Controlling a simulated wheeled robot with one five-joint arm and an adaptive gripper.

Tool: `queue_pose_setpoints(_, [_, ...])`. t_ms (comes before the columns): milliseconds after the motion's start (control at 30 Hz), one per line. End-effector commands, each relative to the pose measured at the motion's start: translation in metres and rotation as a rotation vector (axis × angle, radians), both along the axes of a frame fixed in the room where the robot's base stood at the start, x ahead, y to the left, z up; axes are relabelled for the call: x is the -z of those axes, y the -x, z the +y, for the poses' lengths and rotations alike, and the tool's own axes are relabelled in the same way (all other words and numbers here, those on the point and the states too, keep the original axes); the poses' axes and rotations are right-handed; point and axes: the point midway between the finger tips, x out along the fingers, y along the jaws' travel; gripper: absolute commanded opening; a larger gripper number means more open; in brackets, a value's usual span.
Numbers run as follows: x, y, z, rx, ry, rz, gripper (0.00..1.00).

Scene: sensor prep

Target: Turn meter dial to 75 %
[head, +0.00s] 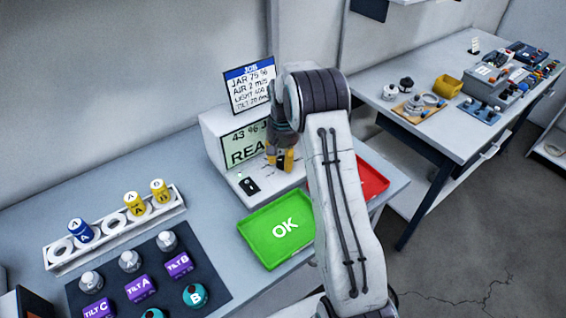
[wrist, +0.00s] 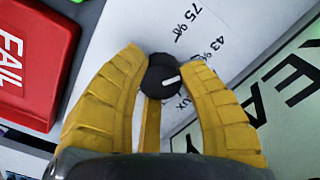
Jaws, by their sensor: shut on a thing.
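The meter (head: 212,135) is a white box on the bench; its screen (head: 240,145) reads "43 %" and "REA…", the rest hidden by my arm. The dial (wrist: 158,72) is a dark round knob with a white mark, which points right in the wrist view. Labels "75 %" (wrist: 187,20) and "43 %" (wrist: 207,48) stand on the white face beside it. My gripper (wrist: 164,58) has its yellow fingers shut on the dial, one on each side. In the head view my gripper (head: 281,160) is at the meter's front and hides the dial.
A job card (head: 250,86) behind the meter reads "JAR 75 %". A green OK tray (head: 258,245) lies in front of the meter and a red tray (head: 372,180) lies right of my arm. A rack (head: 60,262) and a dark mat (head: 205,262) with jars and sensors fill the left.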

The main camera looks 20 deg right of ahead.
Motion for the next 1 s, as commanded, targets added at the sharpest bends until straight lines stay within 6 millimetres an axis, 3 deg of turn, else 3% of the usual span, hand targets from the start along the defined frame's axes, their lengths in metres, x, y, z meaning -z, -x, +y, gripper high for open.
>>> queue_pose_setpoints(600, [0.0031,0.0017,0.0005,-0.532,-0.002,0.006,0.04])
queue_pose_setpoints(1000, [0.0030,0.0018,0.0006,-0.697,-0.003,0.007,0.05])
